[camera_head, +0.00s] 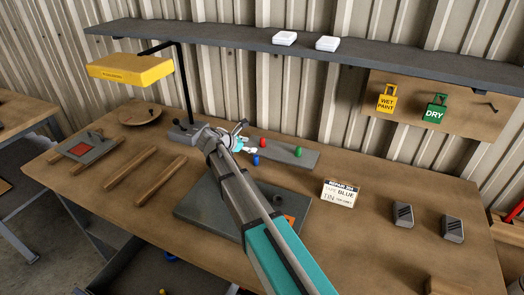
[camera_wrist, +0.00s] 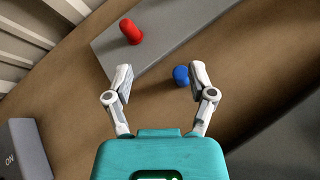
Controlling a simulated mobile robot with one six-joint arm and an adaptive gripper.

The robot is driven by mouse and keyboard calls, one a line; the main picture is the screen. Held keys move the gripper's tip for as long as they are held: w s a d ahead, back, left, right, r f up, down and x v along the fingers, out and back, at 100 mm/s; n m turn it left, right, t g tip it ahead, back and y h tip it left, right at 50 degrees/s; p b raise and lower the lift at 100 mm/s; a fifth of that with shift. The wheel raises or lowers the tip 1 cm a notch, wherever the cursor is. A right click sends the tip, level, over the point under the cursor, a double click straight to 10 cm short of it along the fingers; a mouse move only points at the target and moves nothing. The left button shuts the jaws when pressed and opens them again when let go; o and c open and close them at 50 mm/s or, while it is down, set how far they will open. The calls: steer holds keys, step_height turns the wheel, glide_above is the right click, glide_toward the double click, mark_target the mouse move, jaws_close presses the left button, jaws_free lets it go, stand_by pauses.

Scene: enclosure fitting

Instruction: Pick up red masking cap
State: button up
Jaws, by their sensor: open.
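The red masking cap (camera_head: 263,142) stands upright on a grey strip (camera_head: 308,158) at the back of the bench. In the wrist view the red cap (camera_wrist: 131,33) is beyond my fingertips, up and to the left, on the strip (camera_wrist: 175,38). My gripper (camera_wrist: 160,74) is open and empty, apart from the red cap. In the head view my gripper (camera_head: 246,138) is just left of the red cap. A blue cap (camera_wrist: 181,76) shows by the right finger, on the wood in front of the strip. A green cap (camera_head: 298,151) stands right of the red one.
A yellow lamp (camera_head: 130,68) on a black post stands at the left. A dark plate (camera_head: 195,207) lies under my arm. A white labelled box (camera_head: 340,194) and two grey blocks (camera_head: 403,215) are at the right. A shelf (camera_head: 230,38) runs above the bench.

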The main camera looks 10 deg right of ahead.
mark_target(261, 138)
steer(key=w+a+n, duration=0.1)
steer(key=w+a+n+t+h+b, duration=0.1)
steer(key=w+a+n, duration=0.1)
steer(key=shift+w+a+r+t, duration=0.1)
steer(key=shift+w+a+t, duration=0.05)
steer(key=shift+w+t, duration=0.15)
steer(key=shift+b+x, duration=1.85)
steer(key=shift+x, duration=2.5)
steer(key=shift+s, duration=0.1)
steer(key=shift+b+x, duration=1.1)
steer(key=shift+x, duration=1.5)
steer(key=shift+s, duration=0.1)
steer(key=c, duration=0.8)
